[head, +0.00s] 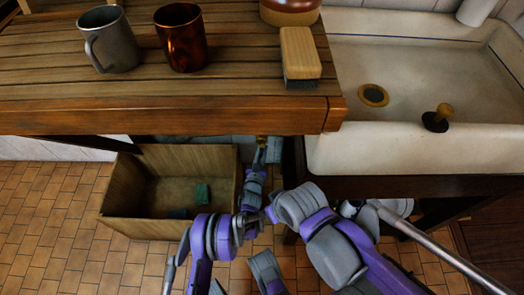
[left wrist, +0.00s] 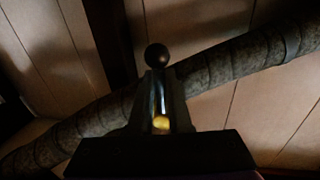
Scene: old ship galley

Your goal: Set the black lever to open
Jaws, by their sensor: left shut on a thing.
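The black lever (left wrist: 158,57) shows in the left wrist view as a dark rod with a round ball knob at its end. My left gripper (left wrist: 158,90) is shut on the lever, with a dark finger on each side of its rod and the knob standing out past the fingertips. A small yellow, brass-like part (left wrist: 161,123) shows between the fingers. In the head view my left gripper (head: 262,156) is under the table's front edge, and the lever cannot be made out there. My right gripper is not in view.
A wrapped pipe (left wrist: 75,125) runs slantwise behind the gripper. The wooden table (head: 150,110) overhangs it, with a grey mug (head: 113,45), copper mug (head: 182,40) and brush (head: 299,55) on top. A wooden bin (head: 125,190) stands left below; a sink (head: 400,145) is right.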

